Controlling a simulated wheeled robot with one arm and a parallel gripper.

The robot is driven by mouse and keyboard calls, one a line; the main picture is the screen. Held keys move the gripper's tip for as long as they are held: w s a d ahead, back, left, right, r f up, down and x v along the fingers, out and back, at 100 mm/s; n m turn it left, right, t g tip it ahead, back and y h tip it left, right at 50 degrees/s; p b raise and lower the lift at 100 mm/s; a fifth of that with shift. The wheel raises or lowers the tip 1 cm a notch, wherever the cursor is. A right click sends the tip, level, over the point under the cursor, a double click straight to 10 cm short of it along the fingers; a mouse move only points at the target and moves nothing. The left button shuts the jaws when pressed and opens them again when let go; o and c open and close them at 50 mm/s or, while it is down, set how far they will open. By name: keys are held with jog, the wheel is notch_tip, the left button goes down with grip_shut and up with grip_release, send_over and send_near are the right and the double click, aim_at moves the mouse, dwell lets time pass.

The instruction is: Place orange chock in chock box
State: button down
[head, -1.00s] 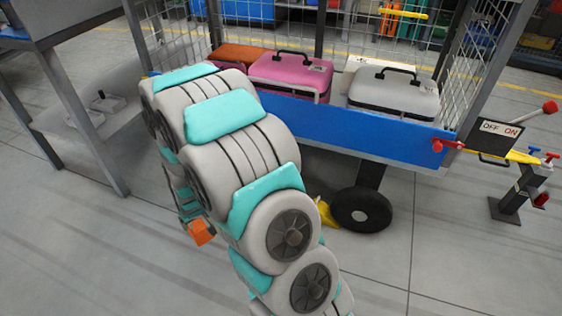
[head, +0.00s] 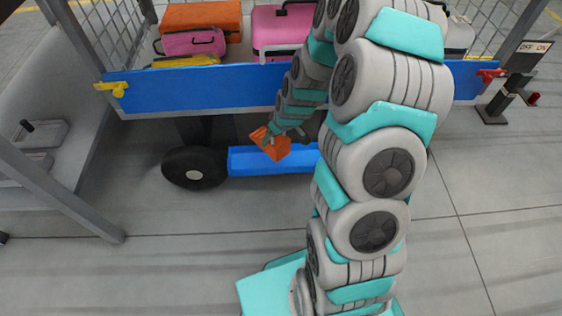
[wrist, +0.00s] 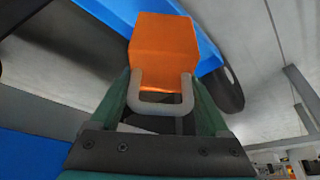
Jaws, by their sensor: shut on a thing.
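The orange chock (head: 272,146) is held by my gripper (head: 280,133) low beside the cart, just in front of the blue chock box's left part. In the wrist view, the chock (wrist: 165,45) has a grey handle, and my gripper (wrist: 160,98) is shut on it with the block beyond the fingertips. The blue chock box (head: 250,165) is a long low box under the cart, right of the wheel. My arm hides its right end. I cannot tell whether the chock is above the box or short of it.
The cart has a blue side panel (head: 190,90) above the box, a black wheel (head: 193,167) to its left and a yellow latch (head: 112,88). Bags, including an orange case (head: 202,17), lie on it. A grey frame leg (head: 60,190) stands left. The floor in front is clear.

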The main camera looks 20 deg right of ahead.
jog(key=s+d+f+n+g+y+b, duration=0.1)
jog(key=s+d+n+b, duration=0.15)
jog(key=s+d, duration=0.4)
jog(key=s+d+f+n+g+y+b, duration=0.1)
jog(key=s+d+n, duration=0.3)
jog(key=d, duration=0.6)
jog(key=s+d+f+n+g+y+b, duration=0.1)
jog(key=s+d+n+b, duration=0.1)
jog(key=s+d+n, duration=0.45)
jog(key=w+a+m, duration=0.3)
jog(key=w+a, duration=0.7)
jog(key=w, duration=0.5)
jog(key=shift+f+b, duration=0.55)
jog(key=shift+f, duration=3)
jog(key=shift+f, duration=0.1)
grip_release()
